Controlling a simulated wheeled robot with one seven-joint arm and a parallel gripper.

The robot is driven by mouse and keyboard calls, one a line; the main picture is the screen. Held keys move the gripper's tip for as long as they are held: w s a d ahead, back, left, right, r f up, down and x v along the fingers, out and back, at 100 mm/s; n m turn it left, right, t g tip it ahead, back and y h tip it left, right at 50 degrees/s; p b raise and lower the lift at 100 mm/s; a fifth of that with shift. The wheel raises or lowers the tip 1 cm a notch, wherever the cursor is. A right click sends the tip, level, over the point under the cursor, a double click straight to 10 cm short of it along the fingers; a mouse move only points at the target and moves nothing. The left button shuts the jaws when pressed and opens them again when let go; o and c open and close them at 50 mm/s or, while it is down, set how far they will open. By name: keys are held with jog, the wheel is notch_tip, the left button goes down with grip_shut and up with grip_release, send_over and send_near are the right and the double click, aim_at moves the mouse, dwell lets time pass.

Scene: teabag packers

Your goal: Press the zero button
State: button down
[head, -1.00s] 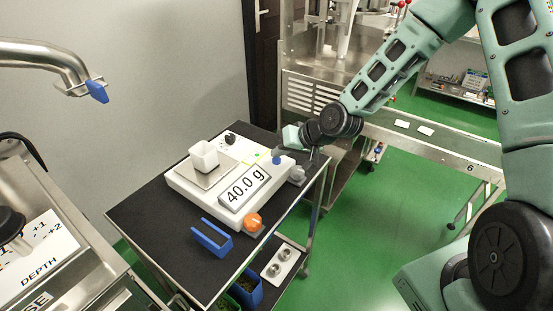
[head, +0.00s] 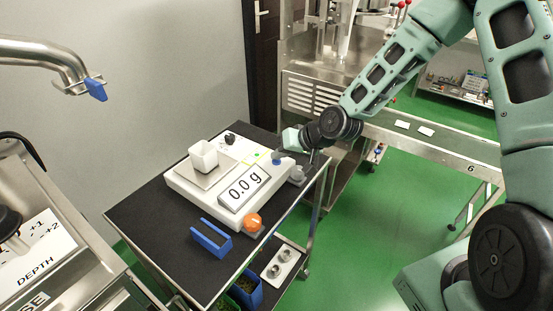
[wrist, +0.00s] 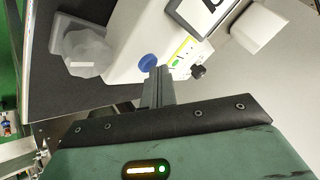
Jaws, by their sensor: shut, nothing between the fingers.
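The scale's corner fills the upper middle of the wrist view (wrist: 125,50). There the blue button (wrist: 149,61) shows just beyond the tips of my gripper (wrist: 159,72). My gripper is shut and empty, close to the button; I cannot tell whether it touches. In the head view the fingers are hard to make out beside the button.
A white cup (head: 204,157) stands on the scale's pan. An orange knob (head: 253,222) and a blue U-shaped holder (head: 211,240) are at the front. A dark knob (head: 230,138) is at the back. A conveyor (head: 430,140) runs behind on the right.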

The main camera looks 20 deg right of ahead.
aim_at(280, 162)
jog(key=shift+r+p, duration=0.85)
jog(key=shift+r, duration=0.1)
notch_tip(280, 162, up, 5)
jog(key=p, duration=0.4)
dwell(0.7)
jog(key=s+a+r+n+g+h, duration=0.2)
jog(key=s+r, duration=0.2)
jog(key=s, duration=0.7)
jog(key=s+a+r+n+g+h, duration=0.1)
jog(key=s+r, duration=0.4)
jog(key=s, duration=0.5)
jog(key=s+a+r+n+g+h, duration=0.2)
jog(key=s+a+r+n+g, duration=0.1)
jog(key=s, duration=0.8)
jog(key=shift+s+a+r+n+g+h, duration=0.4)
jog(key=shift+r+n, duration=0.3)
jog(key=shift+n, duration=0.5)
